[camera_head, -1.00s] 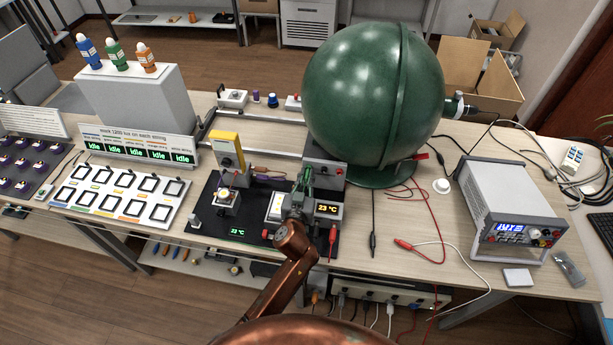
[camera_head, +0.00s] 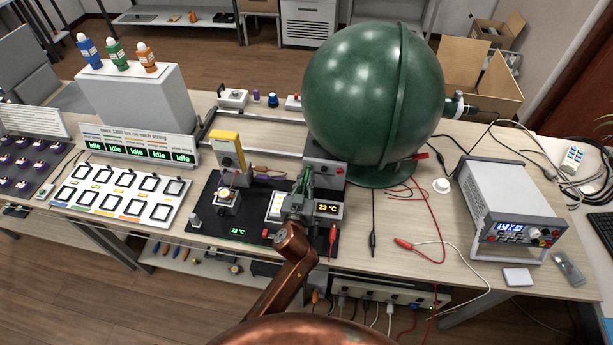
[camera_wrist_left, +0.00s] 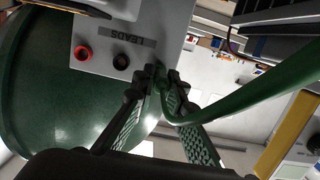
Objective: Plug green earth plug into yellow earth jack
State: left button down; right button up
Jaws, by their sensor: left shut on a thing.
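My left gripper (camera_head: 303,184) is over the black board in front of the green sphere, and it also shows in the left wrist view (camera_wrist_left: 166,78). Its fingers are shut on the green earth plug, whose body is mostly hidden between them. The plug's thick green lead (camera_wrist_left: 230,105) runs off to the upper right in the wrist view. Just beyond the fingertips is a grey box marked LEADS (camera_wrist_left: 140,25), with a red jack (camera_wrist_left: 83,53) and a black jack (camera_wrist_left: 121,61). I cannot make out the yellow earth jack in either view. My right gripper is out of view.
The big green sphere (camera_head: 372,95) stands close behind the grey box (camera_head: 325,172). A yellow-topped meter (camera_head: 228,150) is left of the gripper. Red and black leads lie right, near a power supply (camera_head: 510,205).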

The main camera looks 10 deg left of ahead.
pick_arm(q)
jog(key=shift+s, duration=0.3)
jog(key=shift+s, duration=0.7)
jog(key=shift+s, duration=0.2)
jog(key=shift+s+p, duration=0.3)
jog(key=shift+s, duration=0.15)
dwell(0.7)
jog(key=c, duration=2.5)
grip_release()
grip_shut()
